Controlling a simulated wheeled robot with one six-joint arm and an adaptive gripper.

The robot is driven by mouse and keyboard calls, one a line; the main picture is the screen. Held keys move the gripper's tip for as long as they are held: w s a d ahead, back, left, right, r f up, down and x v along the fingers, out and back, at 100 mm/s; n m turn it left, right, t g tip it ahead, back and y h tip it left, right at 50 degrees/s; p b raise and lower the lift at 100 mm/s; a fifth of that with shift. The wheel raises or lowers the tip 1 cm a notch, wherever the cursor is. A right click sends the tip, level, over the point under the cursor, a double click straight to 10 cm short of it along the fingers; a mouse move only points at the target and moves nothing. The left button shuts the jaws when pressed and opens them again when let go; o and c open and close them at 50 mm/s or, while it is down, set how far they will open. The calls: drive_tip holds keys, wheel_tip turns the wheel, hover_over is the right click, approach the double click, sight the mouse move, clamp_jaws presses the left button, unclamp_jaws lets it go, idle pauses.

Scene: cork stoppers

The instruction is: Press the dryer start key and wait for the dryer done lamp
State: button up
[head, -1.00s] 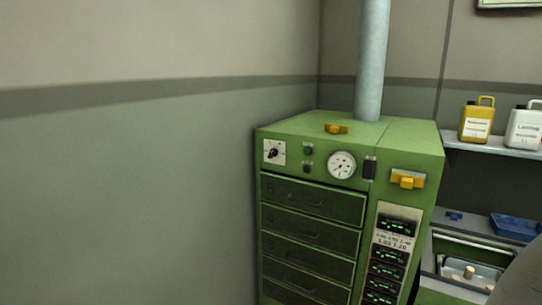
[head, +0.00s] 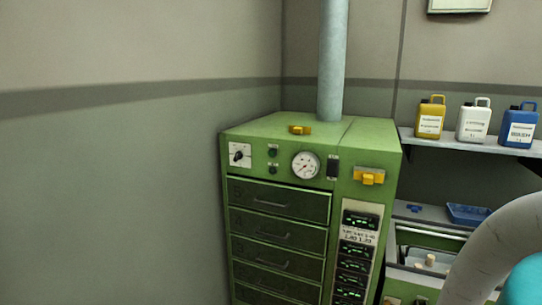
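The dryer looks to be the green cabinet (head: 212,190) with a stack of drawers, standing in the corner. On its upper front are a dial knob on a white plate (head: 238,155), two small dark round fittings, one above (head: 272,152) the other (head: 272,169), and a round gauge (head: 305,165). I cannot tell which fitting is the start key and which the done lamp; neither looks brightly lit. My gripper is out of view; only curved links of my arm show at the lower right.
A grey pipe (head: 332,65) rises from the cabinet top. A yellow latch (head: 369,176) sits on its right front, above green-lit displays (head: 361,219). A shelf (head: 465,146) at right holds yellow, white and blue jugs. Below are a blue tray (head: 468,213) and a bin (head: 410,262) with corks.

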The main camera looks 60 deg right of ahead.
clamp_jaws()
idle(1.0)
